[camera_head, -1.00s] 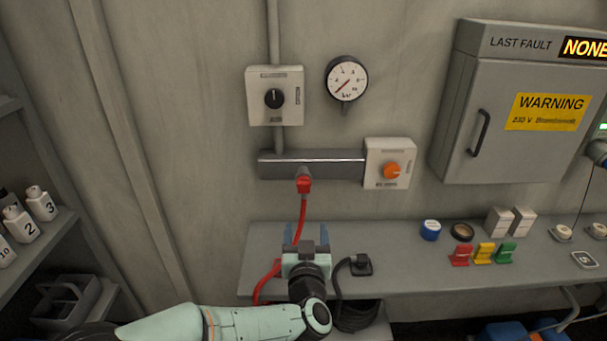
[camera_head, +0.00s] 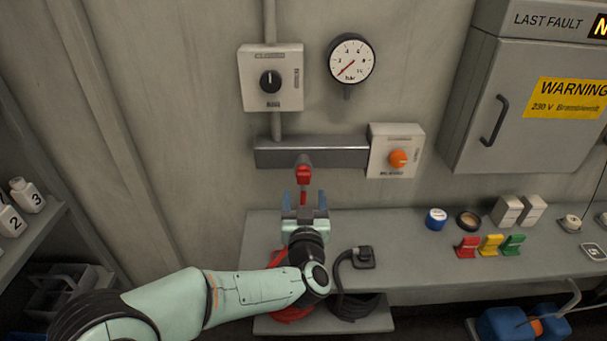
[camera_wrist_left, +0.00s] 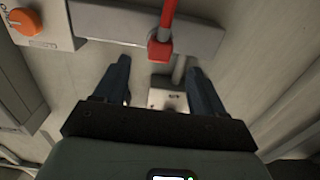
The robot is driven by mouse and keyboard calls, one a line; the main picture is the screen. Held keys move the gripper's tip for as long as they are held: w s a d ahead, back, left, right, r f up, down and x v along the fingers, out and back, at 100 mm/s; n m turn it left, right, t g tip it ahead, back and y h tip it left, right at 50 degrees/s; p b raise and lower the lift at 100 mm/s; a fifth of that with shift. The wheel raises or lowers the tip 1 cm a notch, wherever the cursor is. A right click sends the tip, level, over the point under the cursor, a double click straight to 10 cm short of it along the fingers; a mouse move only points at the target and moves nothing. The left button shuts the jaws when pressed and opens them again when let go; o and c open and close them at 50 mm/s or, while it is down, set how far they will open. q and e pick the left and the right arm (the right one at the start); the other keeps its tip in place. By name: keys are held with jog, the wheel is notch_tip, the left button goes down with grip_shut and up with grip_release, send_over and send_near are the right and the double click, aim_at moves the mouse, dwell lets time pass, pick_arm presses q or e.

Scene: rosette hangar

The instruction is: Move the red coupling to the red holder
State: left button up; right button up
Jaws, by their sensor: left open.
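The red coupling (camera_head: 303,174) hangs at the underside of the grey wall rail, with a red hose running down from it. In the left wrist view the coupling (camera_wrist_left: 159,49) shows ahead of my fingertips, roughly between them. My left gripper (camera_head: 305,199) is open and empty just below the coupling, fingers pointing up to the wall. It hides part of the hose. A small red holder (camera_head: 467,247) stands on the bench to the right, beside a yellow and a green one. It looks empty. My right gripper is out of view.
The rail (camera_head: 312,152) ends at a box with an orange knob (camera_head: 397,158). A pressure gauge (camera_head: 351,61) and a black-knob switch box (camera_head: 270,78) are above. A black plug and cable (camera_head: 364,257) lie on the bench (camera_head: 420,265). A blue-lidded tin (camera_head: 436,219) stands near the holders.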

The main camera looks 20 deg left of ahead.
aim_at(304, 181)
pick_arm(q)
jog(key=p+x, duration=0.2)
jog(key=x, duration=0.5)
jog(key=shift+w+a, duration=0.15)
jog(key=shift+w, duration=0.25)
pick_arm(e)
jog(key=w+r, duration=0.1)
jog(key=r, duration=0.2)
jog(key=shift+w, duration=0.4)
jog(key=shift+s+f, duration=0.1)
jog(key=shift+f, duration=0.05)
pick_arm(q)
grip_shut()
jog(key=shift+s+f, duration=0.1)
jog(key=shift+s, duration=0.05)
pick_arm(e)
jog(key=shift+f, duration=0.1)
pick_arm(q)
jog(key=shift+s, duration=0.1)
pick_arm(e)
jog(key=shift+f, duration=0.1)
